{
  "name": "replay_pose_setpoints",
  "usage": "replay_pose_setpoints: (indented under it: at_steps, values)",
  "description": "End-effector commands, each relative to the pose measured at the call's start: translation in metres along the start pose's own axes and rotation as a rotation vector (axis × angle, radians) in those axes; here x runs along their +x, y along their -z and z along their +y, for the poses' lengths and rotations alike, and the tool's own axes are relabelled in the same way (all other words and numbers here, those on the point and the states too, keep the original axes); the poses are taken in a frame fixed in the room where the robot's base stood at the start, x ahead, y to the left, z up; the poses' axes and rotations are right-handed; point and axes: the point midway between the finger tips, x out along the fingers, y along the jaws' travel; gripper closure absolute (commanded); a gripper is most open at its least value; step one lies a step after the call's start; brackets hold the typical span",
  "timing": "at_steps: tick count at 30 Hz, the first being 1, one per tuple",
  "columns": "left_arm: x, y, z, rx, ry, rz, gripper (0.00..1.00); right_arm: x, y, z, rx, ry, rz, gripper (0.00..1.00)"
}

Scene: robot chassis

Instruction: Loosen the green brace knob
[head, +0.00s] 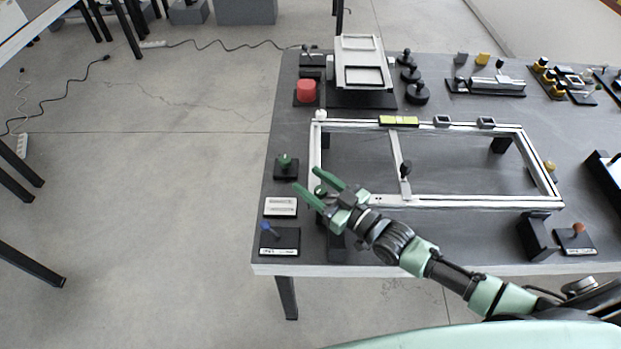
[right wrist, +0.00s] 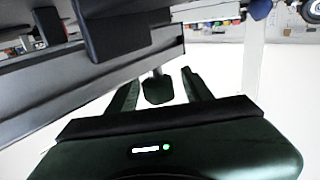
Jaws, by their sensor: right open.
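A green knob (head: 320,190) sits at the near left corner of the light metal frame (head: 470,203). My right gripper (head: 305,178) reaches in over that corner with its two green fingers open and spread around the knob. In the right wrist view, a dark green knob-like piece on a short stem (right wrist: 157,88) shows between the open fingers (right wrist: 158,84); I cannot tell whether either finger touches it. A second green knob (head: 285,160) stands on a small black base left of the frame, just beyond the fingertips. My left gripper is not in view.
The frame's middle crossbar carries a black knob (head: 405,168). A yellow level (head: 398,121) lies along the far rail. A red block (head: 306,91), a blue-knobbed base (head: 278,240) and an orange-knobbed base (head: 577,237) stand around the frame. The table's left edge is close to my gripper.

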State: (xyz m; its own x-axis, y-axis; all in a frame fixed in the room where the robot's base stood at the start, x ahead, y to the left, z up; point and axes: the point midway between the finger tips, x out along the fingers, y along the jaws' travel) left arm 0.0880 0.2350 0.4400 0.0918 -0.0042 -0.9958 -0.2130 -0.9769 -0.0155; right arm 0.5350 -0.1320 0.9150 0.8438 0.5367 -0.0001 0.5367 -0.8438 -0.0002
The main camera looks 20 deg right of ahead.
Motion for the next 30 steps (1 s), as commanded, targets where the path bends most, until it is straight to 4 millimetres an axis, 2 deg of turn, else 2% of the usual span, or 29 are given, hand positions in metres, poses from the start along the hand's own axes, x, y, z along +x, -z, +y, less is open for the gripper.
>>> replay_pose_setpoints:
  at_steps: [3,10,11,16,20,23,30]
  values:
    - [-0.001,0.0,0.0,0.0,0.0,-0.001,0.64,0.006,0.0,0.0,0.0,0.001,-0.001,0.5]
    - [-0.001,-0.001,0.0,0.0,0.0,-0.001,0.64,0.007,0.0,0.0,0.0,0.001,-0.001,0.5]
    - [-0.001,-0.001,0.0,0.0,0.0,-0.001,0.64,0.007,0.0,0.0,0.0,0.001,-0.001,0.53]
    - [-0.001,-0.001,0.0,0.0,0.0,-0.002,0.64,0.007,0.0,0.0,0.0,0.001,-0.001,1.0]
    - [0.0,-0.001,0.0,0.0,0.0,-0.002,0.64,0.007,-0.001,0.0,-0.001,0.003,0.0,1.0]
    - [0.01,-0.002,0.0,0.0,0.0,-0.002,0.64,0.008,-0.002,0.0,-0.007,0.031,0.005,1.0]
    - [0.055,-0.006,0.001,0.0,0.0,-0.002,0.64,0.009,-0.004,-0.006,-0.016,0.204,0.012,1.0]
